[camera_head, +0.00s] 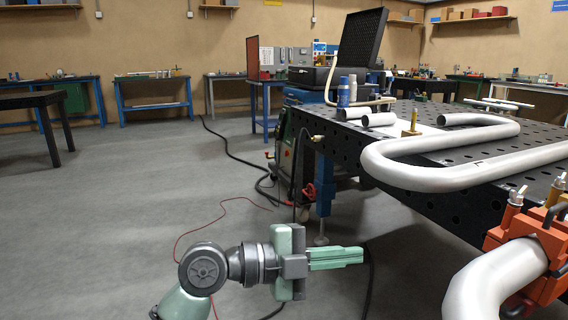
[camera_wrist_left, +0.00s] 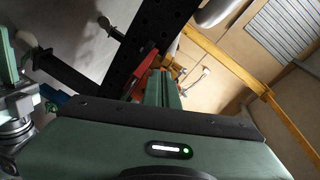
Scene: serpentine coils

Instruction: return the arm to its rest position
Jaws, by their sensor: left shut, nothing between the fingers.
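My left arm comes in from the bottom left of the head view, and its green gripper (camera_head: 340,257) points right with the fingers together. It is shut and empty, low over the floor in front of the black table (camera_head: 470,212). In the left wrist view the closed green fingers (camera_wrist_left: 162,88) show beyond the gripper body, with the dark perforated table (camera_wrist_left: 160,22) above them.
A silver serpentine pipe (camera_head: 430,178) lies on the table. An orange clamp (camera_head: 545,248) grips a thick pipe (camera_head: 490,285) at bottom right. Cables (camera_head: 235,205) run over the floor. A welding machine (camera_head: 290,150) stands behind.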

